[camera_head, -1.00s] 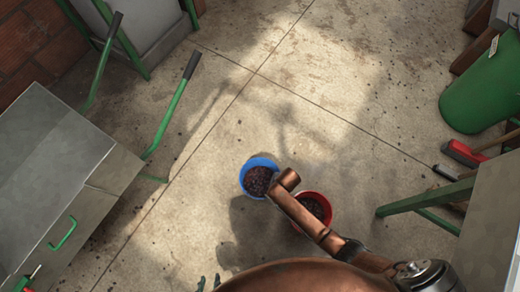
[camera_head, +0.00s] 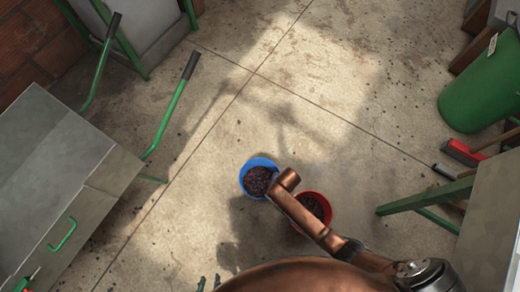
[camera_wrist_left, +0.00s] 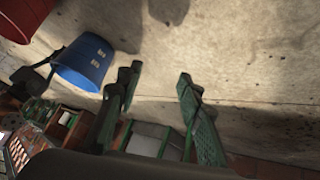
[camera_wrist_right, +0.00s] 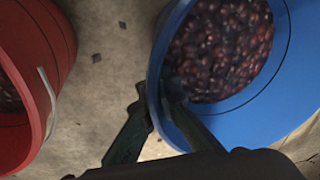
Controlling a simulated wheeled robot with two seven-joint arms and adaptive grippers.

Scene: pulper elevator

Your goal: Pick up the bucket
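A blue bucket (camera_head: 245,172) filled with dark red berries stands upright on the floor in the head view. A red bucket (camera_head: 330,217) of similar berries stands close beside it, partly covered by my right arm. In the right wrist view, my right gripper (camera_wrist_right: 157,92) has one finger inside the blue bucket (camera_wrist_right: 255,117) and one outside. Its fingertips close in on the rim. The red bucket (camera_wrist_right: 48,70) with a pale handle is at the left there. My left gripper (camera_wrist_left: 157,82) is open and empty above the floor; it also shows at the head view's bottom edge (camera_head: 209,282).
A grey metal box (camera_head: 60,165) with green handles stands at left. A green bin (camera_head: 480,88) and a red brush (camera_head: 462,152) are at right, beside a green-legged table (camera_head: 490,225). The floor (camera_head: 330,80) beyond the buckets is clear.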

